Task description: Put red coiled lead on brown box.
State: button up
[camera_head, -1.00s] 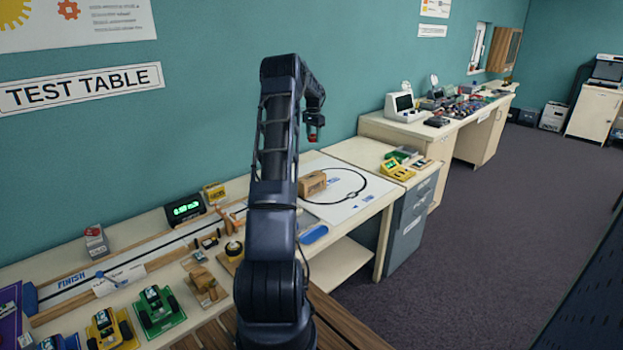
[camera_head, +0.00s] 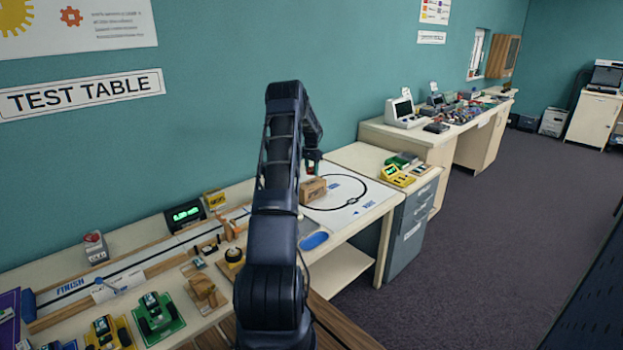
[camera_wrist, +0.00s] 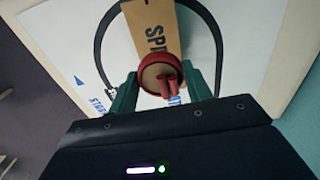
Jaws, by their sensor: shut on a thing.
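The red coiled lead (camera_wrist: 177,68) is between the two green fingers of my gripper (camera_wrist: 165,88) in the wrist view, and the gripper is shut on it. The brown box (camera_wrist: 148,28) lies beyond the lead there, with printed lettering partly covered by the coil. In the head view the brown box (camera_head: 313,190) stands on a white sheet on the test table, just right of my arm. My gripper (camera_head: 312,161) hangs above the box there, partly hidden behind my arm. The lead is hard to make out in that view.
The white sheet (camera_head: 352,205) bears a black loop line. A blue oval thing (camera_head: 314,240) lies near the table's front edge. A yellow device (camera_head: 396,174) stands on the cabinet to the right. Small vehicles and a track fill the table's left part.

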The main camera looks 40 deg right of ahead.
aim_at(311, 183)
jog(key=shift+f, duration=2.35)
jog(key=shift+f, duration=0.1)
jog(key=o, duration=1)
jog(key=shift+c, duration=0.2)
